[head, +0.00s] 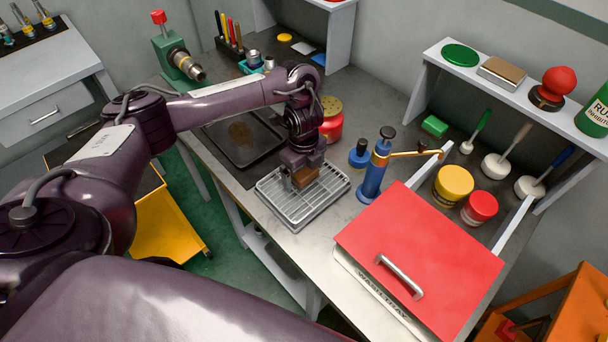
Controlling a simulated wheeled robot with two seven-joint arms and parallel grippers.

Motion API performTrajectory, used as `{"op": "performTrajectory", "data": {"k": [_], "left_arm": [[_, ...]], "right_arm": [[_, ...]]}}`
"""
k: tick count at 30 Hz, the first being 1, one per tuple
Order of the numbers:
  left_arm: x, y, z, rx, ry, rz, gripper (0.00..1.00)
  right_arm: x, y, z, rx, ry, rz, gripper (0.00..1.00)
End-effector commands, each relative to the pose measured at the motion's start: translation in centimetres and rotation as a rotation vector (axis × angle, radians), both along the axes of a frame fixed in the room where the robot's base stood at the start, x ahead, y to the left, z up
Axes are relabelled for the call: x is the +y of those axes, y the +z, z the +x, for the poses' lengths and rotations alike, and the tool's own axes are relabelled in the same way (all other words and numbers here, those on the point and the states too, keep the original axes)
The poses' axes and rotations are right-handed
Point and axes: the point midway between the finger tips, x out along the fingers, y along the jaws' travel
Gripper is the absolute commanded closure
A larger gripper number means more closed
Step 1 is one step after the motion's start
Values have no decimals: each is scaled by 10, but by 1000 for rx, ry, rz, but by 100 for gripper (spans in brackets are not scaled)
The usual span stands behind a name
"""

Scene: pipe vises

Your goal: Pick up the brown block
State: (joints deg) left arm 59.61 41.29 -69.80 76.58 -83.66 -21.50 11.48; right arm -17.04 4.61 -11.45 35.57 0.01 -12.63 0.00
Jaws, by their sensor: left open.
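A small brown block (307,177) sits at a grey slatted tray (325,205) on the workbench. My left gripper (296,181) points down at the block from above, with its fingers close around or beside it. The jaws are open. The gripper hides part of the block, and I cannot tell whether a finger touches it. My right gripper is not in view.
A blue pump bottle (375,170) with a brass spout stands right of the tray. A red-lidded wash tray (425,255) fills the bench's front right. A dark shallow pan (240,135) lies behind left, and a red jar (331,122) stands behind.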

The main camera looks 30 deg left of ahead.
Motion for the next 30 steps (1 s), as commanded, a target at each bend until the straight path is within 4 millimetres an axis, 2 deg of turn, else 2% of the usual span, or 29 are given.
{"op": "performTrajectory", "data": {"k": [5, 16, 25, 30], "left_arm": [[0, 0, 0, 0, -1, 0, 9], [-1, 1, 0, 0, -1, -1, 58], [-1, 3, 1, -2, -1, -1, 59], [0, 18, 2, -4, -3, 1, 59]], "right_arm": [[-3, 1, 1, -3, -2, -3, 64], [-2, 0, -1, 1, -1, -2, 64], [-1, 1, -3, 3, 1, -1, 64], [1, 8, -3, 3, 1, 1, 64]]}}
